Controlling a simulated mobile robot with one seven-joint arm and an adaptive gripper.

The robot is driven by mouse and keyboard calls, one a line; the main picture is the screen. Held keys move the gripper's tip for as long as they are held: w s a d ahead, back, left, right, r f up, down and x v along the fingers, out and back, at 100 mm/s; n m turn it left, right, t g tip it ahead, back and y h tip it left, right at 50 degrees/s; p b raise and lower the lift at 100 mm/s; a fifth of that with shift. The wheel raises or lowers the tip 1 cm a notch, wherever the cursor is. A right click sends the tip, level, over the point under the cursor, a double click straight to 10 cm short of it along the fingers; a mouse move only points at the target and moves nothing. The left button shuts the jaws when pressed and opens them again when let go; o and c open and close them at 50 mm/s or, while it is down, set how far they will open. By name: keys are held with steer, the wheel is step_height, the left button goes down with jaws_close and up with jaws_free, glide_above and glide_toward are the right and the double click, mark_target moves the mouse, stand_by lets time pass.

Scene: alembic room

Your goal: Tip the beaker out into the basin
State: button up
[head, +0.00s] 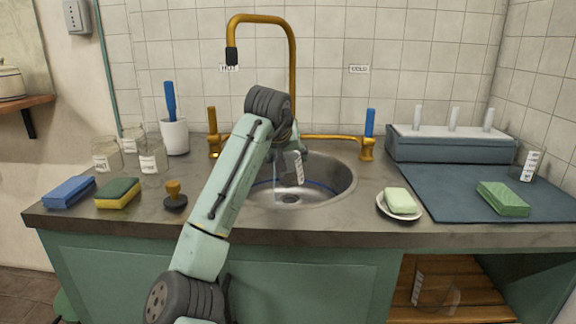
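A clear beaker (291,170) with a white graduated label is over the steel basin (343,188) sunk in the counter. My gripper (288,150) is at the beaker and appears shut on it, though the wrist and forearm hide most of the fingers. The beaker looks a little tilted, and its glass is hard to make out against the basin. The drain (290,198) shows below it. I cannot tell whether there is liquid in the beaker.
Glass jars (152,157), sponges (118,193) and a stamp-like tool (174,194) stand left. A soap dish (399,206), blue mat (450,200) and another beaker (527,162) are right. Another glass vessel (436,292) is below.

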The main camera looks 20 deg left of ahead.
steer(key=shift+f+t+b, duration=0.15)
steer(key=shift+t+b, duration=0.45)
steer(key=shift+b, duration=0.35)
steer(key=shift+t+b, duration=0.3)
steer(key=shift+b, duration=0.2)
steer(key=shift+r, duration=0.2)
steer(key=shift+r, duration=0.15)
steer(key=shift+r+p, duration=0.2)
steer(key=shift+p, duration=0.6)
steer(key=g+p, duration=0.1)
steer(key=p, duration=0.2)
steer(key=g+p, duration=0.1)
steer(key=p, duration=0.3)
steer(key=g+p, duration=0.2)
steer(key=p, duration=0.2)
steer(key=shift+r+m+y, duration=0.2)
steer(key=shift+m+y, duration=0.1)
steer(key=shift+f+p, duration=0.2)
steer(key=shift+p, duration=0.2)
